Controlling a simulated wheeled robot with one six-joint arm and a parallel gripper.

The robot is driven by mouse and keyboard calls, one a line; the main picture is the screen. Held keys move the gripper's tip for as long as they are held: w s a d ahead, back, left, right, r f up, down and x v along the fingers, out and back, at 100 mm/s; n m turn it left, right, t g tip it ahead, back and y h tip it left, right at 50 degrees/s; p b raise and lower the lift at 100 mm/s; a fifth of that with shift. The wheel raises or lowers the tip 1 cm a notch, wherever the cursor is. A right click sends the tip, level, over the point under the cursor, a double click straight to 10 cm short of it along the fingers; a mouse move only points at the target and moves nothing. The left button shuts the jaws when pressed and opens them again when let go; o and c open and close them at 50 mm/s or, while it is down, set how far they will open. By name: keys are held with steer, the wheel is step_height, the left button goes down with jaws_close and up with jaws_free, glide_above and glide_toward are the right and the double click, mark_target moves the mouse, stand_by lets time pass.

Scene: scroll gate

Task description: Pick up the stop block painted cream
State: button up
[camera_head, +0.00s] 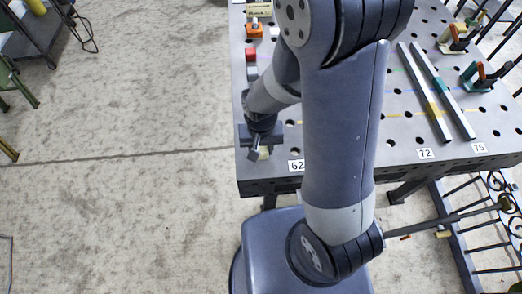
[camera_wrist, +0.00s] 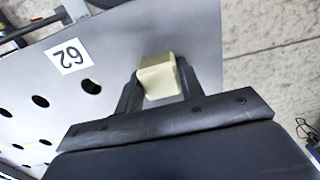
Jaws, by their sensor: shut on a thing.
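The cream stop block (camera_wrist: 157,78) is between the two fingers of my gripper (camera_wrist: 158,92) in the wrist view. The fingers are shut on its sides. In the head view my gripper (camera_head: 260,153) is at the left front corner of the perforated steel table (camera_head: 340,160), beside the 62 label. Only a small part of the cream block (camera_head: 265,153) shows there, partly covered by the gripper. I cannot tell whether the block touches the table top.
A red block (camera_head: 251,54) and an orange piece (camera_head: 254,30) stand along the table's left edge. Two long bars (camera_head: 430,90) and several clamps (camera_head: 483,75) are on the right. Labels 62 (camera_head: 296,166), 72 and 75 mark the front edge. Open floor (camera_head: 120,200) lies left of the table.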

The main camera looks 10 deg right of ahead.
steer(key=c, duration=0.4)
steer(key=shift+r, duration=0.1)
steer(key=shift+c, duration=0.2)
